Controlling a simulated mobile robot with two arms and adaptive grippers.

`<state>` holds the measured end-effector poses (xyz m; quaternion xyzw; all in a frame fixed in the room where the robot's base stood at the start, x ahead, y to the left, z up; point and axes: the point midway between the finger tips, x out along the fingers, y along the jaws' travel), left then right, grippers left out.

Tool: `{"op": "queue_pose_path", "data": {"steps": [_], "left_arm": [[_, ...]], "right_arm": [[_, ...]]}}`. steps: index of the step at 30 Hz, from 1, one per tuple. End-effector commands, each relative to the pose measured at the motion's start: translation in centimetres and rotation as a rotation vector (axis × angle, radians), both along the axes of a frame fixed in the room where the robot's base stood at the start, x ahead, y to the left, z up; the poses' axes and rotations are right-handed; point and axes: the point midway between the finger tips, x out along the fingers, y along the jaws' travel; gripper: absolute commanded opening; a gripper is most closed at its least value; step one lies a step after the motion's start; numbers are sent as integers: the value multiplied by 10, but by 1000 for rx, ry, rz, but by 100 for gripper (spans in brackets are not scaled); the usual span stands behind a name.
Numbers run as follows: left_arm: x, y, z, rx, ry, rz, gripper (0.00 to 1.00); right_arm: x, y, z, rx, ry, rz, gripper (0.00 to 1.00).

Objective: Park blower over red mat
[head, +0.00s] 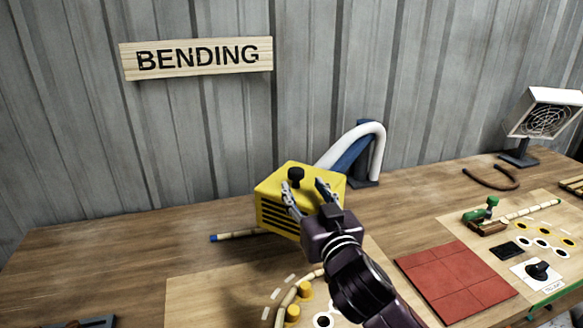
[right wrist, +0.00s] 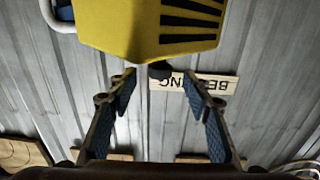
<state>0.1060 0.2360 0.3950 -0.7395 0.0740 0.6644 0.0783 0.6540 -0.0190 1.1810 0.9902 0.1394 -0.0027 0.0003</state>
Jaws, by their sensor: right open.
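The blower is a yellow box (head: 275,200) with dark vent slots and a black knob (head: 296,175) on top. It stands at the middle of the bench, and a white hose (head: 375,140) arches behind it. The red mat (head: 455,280) lies flat and bare to the right of the blower. My right gripper (head: 306,190) is open, with its fingers by the blower's top. In the right wrist view, the black knob (right wrist: 160,70) shows between the open fingertips, with the yellow body (right wrist: 145,30) beyond. I cannot tell whether they touch it. My left gripper is not in view.
A blue stand (head: 350,158) is behind the blower. Orange pegs (head: 292,314) with a curved cane are in front. A green-handled clamp (head: 488,214), a dark knob (head: 538,270) and a white heater-like unit (head: 545,115) are at right. The bench's left side is mostly clear.

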Motion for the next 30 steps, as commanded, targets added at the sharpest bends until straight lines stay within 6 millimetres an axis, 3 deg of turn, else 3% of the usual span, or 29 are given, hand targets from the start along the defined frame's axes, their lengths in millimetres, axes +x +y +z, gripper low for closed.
{"op": "queue_pose_path", "data": {"steps": [12, 23, 30], "left_arm": [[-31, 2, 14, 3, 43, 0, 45], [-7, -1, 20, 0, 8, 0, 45], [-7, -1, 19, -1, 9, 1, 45]], "right_arm": [[51, 15, 2, -2, -1, 0, 45], [72, 21, 0, 0, 0, 0, 45], [72, 21, 0, 0, 0, 0, 43]]}}
